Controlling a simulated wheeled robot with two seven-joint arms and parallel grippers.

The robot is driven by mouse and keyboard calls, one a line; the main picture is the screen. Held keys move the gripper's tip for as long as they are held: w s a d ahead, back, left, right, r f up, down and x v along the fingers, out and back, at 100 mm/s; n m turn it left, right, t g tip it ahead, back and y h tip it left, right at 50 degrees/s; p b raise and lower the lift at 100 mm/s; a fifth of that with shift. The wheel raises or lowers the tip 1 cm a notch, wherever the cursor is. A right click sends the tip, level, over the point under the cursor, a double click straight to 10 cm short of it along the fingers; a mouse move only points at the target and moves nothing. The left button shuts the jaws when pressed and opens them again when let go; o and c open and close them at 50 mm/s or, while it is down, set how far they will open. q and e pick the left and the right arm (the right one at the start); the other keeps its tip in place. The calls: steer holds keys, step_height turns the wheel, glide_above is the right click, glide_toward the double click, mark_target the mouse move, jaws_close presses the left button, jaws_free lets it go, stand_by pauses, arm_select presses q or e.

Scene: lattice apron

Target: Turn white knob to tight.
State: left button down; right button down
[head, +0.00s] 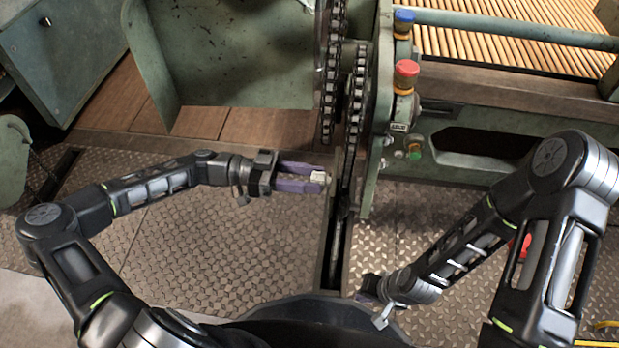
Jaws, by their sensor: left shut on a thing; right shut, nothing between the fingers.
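The white knob (318,177) shows as a small pale piece on the left side of the green machine frame, beside the chains. My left gripper (314,178) reaches it from the left with purple fingers and is shut on it. The fingers hide part of the knob, and I cannot read any mark or setting on it. My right gripper (368,290) is low in the middle of the view, shut and empty, its purple fingers partly hidden by its own wrist.
Chains (355,95) run down the machine beside the knob. A red button (406,70), a blue button (403,18) and a green button (414,153) sit on the frame at right. A green guard (225,60) stands upper left. Tread-plate floor (215,245) lies clear below my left arm.

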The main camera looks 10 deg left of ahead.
arm_select(q)
steer(key=shift+f, duration=0.1)
steer(key=c, duration=0.9)
jaws_free()
steer(key=a+p, duration=0.1)
steer(key=a, duration=0.7)
steer(key=shift+p, duration=0.35)
steer(key=shift+d, duration=0.1)
